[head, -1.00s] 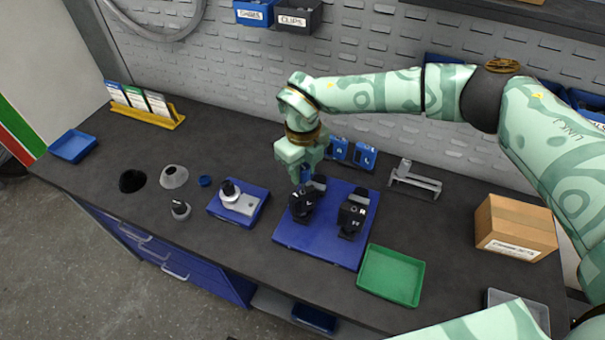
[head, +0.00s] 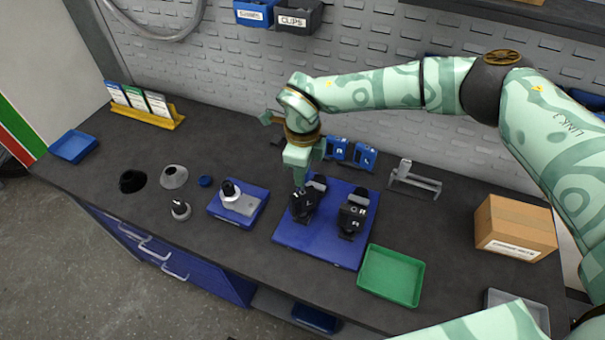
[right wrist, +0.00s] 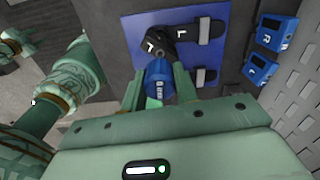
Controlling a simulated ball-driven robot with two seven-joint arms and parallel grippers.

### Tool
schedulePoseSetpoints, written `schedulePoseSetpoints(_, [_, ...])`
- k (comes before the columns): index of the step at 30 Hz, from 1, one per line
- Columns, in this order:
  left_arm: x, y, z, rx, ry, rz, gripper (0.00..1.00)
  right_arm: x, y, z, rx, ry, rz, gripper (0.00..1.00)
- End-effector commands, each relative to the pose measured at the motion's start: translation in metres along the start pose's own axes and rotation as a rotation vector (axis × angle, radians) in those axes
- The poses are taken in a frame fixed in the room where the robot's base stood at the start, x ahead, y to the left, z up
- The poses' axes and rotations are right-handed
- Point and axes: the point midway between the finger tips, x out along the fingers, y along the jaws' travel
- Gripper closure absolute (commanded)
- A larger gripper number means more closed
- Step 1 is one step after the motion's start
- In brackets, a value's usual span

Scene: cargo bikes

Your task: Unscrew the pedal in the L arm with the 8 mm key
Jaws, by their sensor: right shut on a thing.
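My right gripper (head: 299,182) is shut on a blue key (right wrist: 158,84), whose handle shows between the fingers in the right wrist view. Its lower end meets or hides behind the black L assembly (head: 304,207), and I cannot tell how it is seated. The L assembly also shows in the right wrist view (right wrist: 155,42), with white L marks. I cannot clearly separate pedal from arm there. A similar black assembly (head: 352,217) stands to its right. Both are on a blue mat (head: 292,237).
A green tray (head: 391,276) lies at the mat's front right. Two blue boxes (head: 351,152) and a grey stand (head: 413,180) are behind. A cardboard box (head: 515,228) stands at right. A small blue tray (head: 225,214) with a grey part is at left.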

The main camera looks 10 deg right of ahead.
Motion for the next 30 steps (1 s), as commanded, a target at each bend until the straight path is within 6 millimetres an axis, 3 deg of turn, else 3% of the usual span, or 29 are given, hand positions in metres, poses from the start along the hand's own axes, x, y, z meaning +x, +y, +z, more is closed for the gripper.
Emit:
schedulePoseSetpoints(29, [0.0049,0.0003,0.0010,0.000,-0.001,0.000,0.64,0.0084,-0.0001,-0.0001,0.001,0.000,0.000,1.00])
schedulePoseSetpoints(30, [0.0049,0.0004,0.0010,0.000,-0.001,0.000,0.64,0.0083,-0.0001,-0.0001,0.001,0.000,0.000,0.73])
